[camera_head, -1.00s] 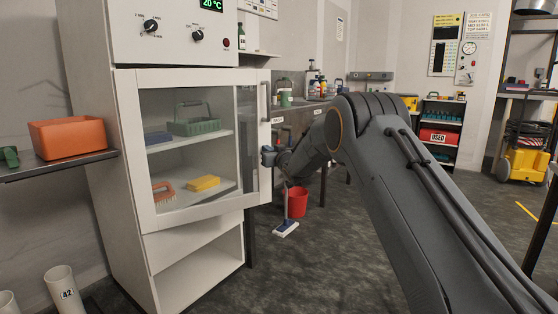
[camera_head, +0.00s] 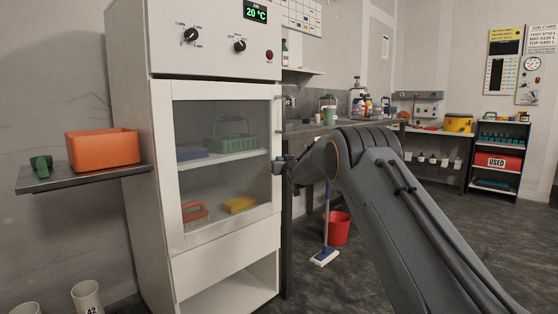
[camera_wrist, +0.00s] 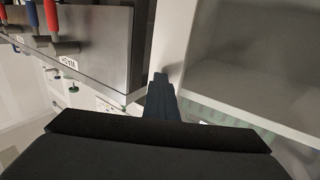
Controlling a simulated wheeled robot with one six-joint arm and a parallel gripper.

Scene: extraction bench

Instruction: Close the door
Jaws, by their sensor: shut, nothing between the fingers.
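The white cabinet door (camera_head: 175,200) with its glass pane is on the front of the white cabinet (camera_head: 133,190) in the head view. It looks flush with the front or nearly so; I cannot tell whether a thin gap remains. Its upright handle (camera_head: 279,115) is at the right edge. My gripper (camera_head: 281,163) is at the door's right edge, below the handle, apparently touching or very close. In the wrist view my gripper (camera_wrist: 161,88) is shut and empty, beside a pale panel edge. The handle is not clearly visible there.
Behind the glass are a green basket (camera_head: 232,147), a yellow sponge (camera_head: 239,204) and an orange brush (camera_head: 195,212). An orange bin (camera_head: 103,150) stands on the left shelf (camera_head: 80,180). A red bucket (camera_head: 337,228) and a mop (camera_head: 325,257) stand right of the cabinet.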

